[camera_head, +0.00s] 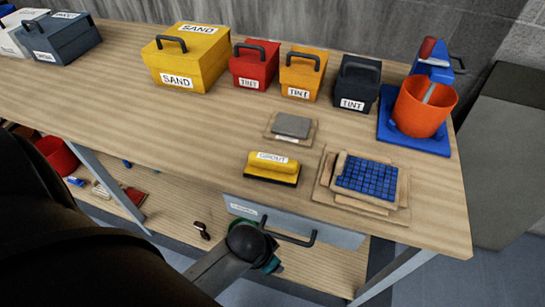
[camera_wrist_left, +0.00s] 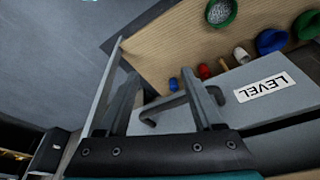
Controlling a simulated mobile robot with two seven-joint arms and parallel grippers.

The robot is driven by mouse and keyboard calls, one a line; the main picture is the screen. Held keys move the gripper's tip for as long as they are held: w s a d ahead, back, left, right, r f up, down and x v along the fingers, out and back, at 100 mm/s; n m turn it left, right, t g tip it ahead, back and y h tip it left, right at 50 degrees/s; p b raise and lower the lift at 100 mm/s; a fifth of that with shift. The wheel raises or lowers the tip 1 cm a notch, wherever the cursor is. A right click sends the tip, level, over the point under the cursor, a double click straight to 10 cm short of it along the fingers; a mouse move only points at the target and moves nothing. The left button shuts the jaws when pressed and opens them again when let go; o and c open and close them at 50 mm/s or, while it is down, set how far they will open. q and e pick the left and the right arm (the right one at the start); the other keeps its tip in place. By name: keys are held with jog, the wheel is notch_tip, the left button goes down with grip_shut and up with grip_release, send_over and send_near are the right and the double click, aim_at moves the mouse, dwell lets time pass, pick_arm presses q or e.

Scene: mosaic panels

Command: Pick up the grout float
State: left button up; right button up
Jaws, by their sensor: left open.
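The grout float (camera_head: 272,168) is a yellow block with a dark underside and a GROUT label. It lies on the workbench (camera_head: 110,110) near its front edge, left of the blue mosaic panel. My left wrist is low in front of the bench, below the float and apart from it. My left gripper (camera_wrist_left: 161,76) is open in the left wrist view. A grey drawer handle (camera_wrist_left: 150,119) shows between its fingers; I cannot tell whether they touch it. The float is not in the wrist view. The fingers are hidden in the head view. My right gripper is not in view.
A blue mosaic panel (camera_head: 366,178) and a grey slab (camera_head: 291,126) lie near the float. Yellow, red, orange and dark boxes stand behind. An orange bucket (camera_head: 422,106) stands in a blue tray at right. The drawer (camera_wrist_left: 235,76) labelled LEVEL is under the bench edge. The bench's left front is clear.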

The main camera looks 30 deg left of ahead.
pick_arm(q)
notch_tip(320, 180, up, 14)
jog(key=w+d+m+p, duration=0.1)
jog(key=w+d+p, duration=0.1)
jog(key=p, duration=0.1)
notch_tip(320, 180, up, 18)
jog(key=m+g, duration=0.3)
jog(key=m, duration=0.8)
send_over(272, 158)
jog(key=shift+y, duration=0.3)
jog(key=f, duration=0.6)
jog(key=f+b, duration=0.1)
jog(key=f, duration=0.2)
jog(key=shift+w+a+f, duration=0.1)
jog(key=shift+w+f, duration=0.15)
jog(key=shift+w, duration=0.15)
jog(key=shift+s+f+b, duration=0.2)
jog(key=shift+f, duration=1.15)
jog(key=shift+s+f+b, duration=0.15)
jog(key=shift+f+b, duration=0.05)
jog(key=shift+f, duration=1.1)
jog(key=shift+c, duration=0.3)
grip_shut()
